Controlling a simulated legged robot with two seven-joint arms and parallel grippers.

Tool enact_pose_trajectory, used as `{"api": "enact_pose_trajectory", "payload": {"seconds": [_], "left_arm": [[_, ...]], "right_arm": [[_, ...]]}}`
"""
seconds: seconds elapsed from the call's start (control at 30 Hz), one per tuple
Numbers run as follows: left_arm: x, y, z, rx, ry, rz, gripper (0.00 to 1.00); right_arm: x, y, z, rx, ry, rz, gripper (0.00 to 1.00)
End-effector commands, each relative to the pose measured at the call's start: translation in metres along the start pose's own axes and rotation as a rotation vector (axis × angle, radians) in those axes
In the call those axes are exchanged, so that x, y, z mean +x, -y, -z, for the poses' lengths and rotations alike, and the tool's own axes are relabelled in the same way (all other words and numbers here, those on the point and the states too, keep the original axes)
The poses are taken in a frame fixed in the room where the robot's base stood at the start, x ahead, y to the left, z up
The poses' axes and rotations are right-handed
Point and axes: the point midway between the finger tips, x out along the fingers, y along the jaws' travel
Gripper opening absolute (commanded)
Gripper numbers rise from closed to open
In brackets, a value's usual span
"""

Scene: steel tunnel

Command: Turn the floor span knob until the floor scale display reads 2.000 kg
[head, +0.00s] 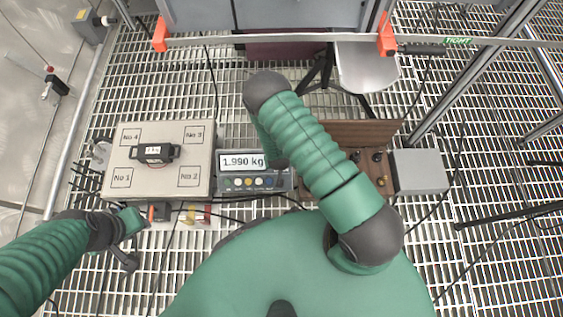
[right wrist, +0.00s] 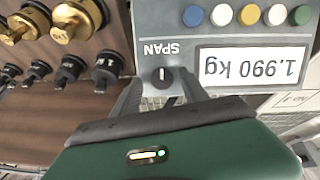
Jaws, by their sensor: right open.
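The floor scale display (head: 241,160) reads 1.990 kg; it shows upside down in the right wrist view (right wrist: 252,65). The dark span knob (right wrist: 162,77) sits on the grey indicator panel beside the label SPAN. My right gripper (right wrist: 161,90) is open, with one finger on each side of the knob; contact cannot be told. In the head view my right arm hides the knob. The scale platform (head: 160,187), marked No 1 to No 4, carries a black 2 kg weight (head: 154,152). My left gripper (head: 128,235) is near the platform's front left corner, its jaws unclear.
A brown wooden rack (head: 350,130) with brass weights (right wrist: 75,18) and black weights (right wrist: 106,68) stands right of the indicator. A grey box (head: 420,172) is beside it. Cables cross the grating floor. A stool (head: 366,68) stands behind.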

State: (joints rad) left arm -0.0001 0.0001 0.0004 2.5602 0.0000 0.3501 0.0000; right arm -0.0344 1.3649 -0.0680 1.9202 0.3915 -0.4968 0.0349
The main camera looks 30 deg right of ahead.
Motion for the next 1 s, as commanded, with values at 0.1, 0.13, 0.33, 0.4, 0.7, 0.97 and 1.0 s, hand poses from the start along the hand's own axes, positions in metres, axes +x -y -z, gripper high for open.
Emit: {"api": "enact_pose_trajectory", "payload": {"seconds": [0.1, 0.13, 0.33, 0.4, 0.7, 0.97, 1.0], "left_arm": [[0.004, 0.000, -0.001, 0.000, 0.000, 0.000, 0.34], [0.004, 0.000, -0.001, 0.000, 0.000, 0.000, 0.34], [0.003, 0.000, -0.001, -0.001, -0.001, 0.000, 0.34], [0.003, 0.000, -0.001, -0.001, -0.001, 0.000, 0.34], [0.003, 0.000, -0.001, 0.000, 0.000, 0.000, 0.34], [-0.006, 0.000, 0.001, 0.000, 0.000, 0.000, 0.34], [-0.010, 0.000, 0.002, 0.000, 0.000, 0.000, 0.34]], "right_arm": [[0.007, 0.001, 0.000, -0.002, 0.000, -0.001, 0.52], [0.007, 0.001, 0.000, -0.003, -0.001, -0.002, 0.52], [0.006, 0.001, 0.000, -0.003, -0.001, -0.001, 0.52], [0.006, 0.001, 0.000, -0.002, 0.000, -0.001, 0.43], [0.006, 0.001, 0.000, -0.002, 0.000, -0.001, 0.04], [0.004, -0.002, 0.001, 0.069, 0.001, 0.012, 0.00], [0.003, -0.002, 0.002, 0.113, 0.001, 0.022, 0.00]]}}
